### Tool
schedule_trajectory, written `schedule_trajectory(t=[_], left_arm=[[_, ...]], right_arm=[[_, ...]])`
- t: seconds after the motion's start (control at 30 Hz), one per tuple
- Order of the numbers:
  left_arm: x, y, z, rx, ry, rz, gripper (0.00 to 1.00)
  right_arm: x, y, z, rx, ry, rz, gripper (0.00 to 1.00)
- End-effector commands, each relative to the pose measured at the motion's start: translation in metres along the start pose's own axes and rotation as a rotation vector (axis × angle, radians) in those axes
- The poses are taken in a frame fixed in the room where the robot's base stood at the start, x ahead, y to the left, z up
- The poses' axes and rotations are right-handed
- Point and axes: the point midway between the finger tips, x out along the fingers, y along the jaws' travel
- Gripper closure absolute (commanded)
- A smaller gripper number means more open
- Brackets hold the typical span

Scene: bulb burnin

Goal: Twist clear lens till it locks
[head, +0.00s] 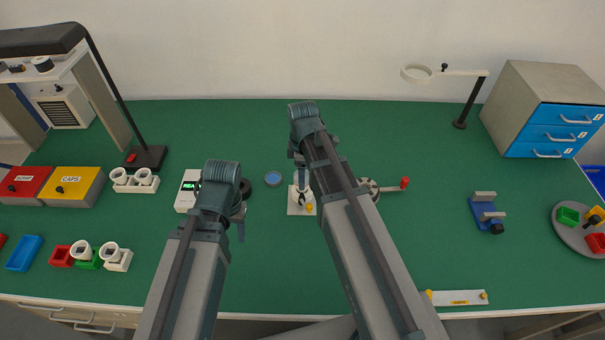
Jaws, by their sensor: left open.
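A small white fixture plate (293,209) stands at the middle of the green bench, with a small yellow part (309,207) on it. A round blue disc with a grey rim (273,178) lies just left of it and may be a lens. I cannot pick out a clear lens for certain. My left gripper (241,222) is open, pointing down left of the plate and mostly hidden by its own wrist. My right gripper (301,188) is over the plate, largely hidden by its arm; I cannot tell whether it holds anything.
A white meter with a green display (188,188) and a dark ring (245,187) are close to my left wrist. A crank with a red knob (404,183) stands right of my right arm. A blue clamp (487,216) stands farther right. The bench between them is clear.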

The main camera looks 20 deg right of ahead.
Motion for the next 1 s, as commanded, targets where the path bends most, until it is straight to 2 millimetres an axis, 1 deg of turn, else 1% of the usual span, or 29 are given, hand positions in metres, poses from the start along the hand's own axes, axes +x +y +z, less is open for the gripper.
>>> schedule_trajectory(t=[0.03, 0.17, 0.2, 0.27, 0.3, 0.5, 0.7, 0.8, 1.0], left_arm=[[0.0, 0.0, 0.0, 0.0, 0.0, 0.0, 0.5], [0.0, 0.0, 0.0, 0.0, 0.0, 0.0, 0.5], [0.0, 0.0, 0.0, 0.0, 0.0, 0.0, 0.5], [0.0001, 0.0, 0.0, 0.0, 0.0, 0.0, 0.5], [0.0001, 0.0, 0.0, 0.0, 0.0, 0.0, 0.5], [0.0001, 0.0, 0.0, 0.0, 0.0, 0.0, 0.5], [0.0001, 0.0, 0.0, 0.0, 0.0, 0.0, 0.5], [0.0001, 0.0, 0.0, 0.0, 0.0, 0.0, 0.5], [0.0001, 0.0, 0.0, 0.0, 0.0, 0.0, 0.5]], right_arm=[[0.0, 0.0, 0.0, 0.0, 0.0, 0.0, 0.42], [0.0, 0.0, 0.0, 0.0, 0.0, 0.0, 0.66], [0.0, 0.0001, 0.0, 0.0, 0.0, 0.0, 0.73], [0.0001, 0.0001, 0.0, 0.0, 0.0, 0.0, 0.84], [0.0001, 0.0, 0.0, 0.0, 0.0, 0.0, 0.87], [0.0001, 0.0, 0.0, 0.015, 0.0, 0.0, 0.87], [0.0001, -0.0003, -0.0001, 0.198, 0.0, 0.0, 0.86], [0.0001, -0.0004, -0.0001, 0.253, 0.0, 0.0, 0.86], [0.0001, -0.0004, 0.0, 0.266, 0.0, 0.0, 0.87]])
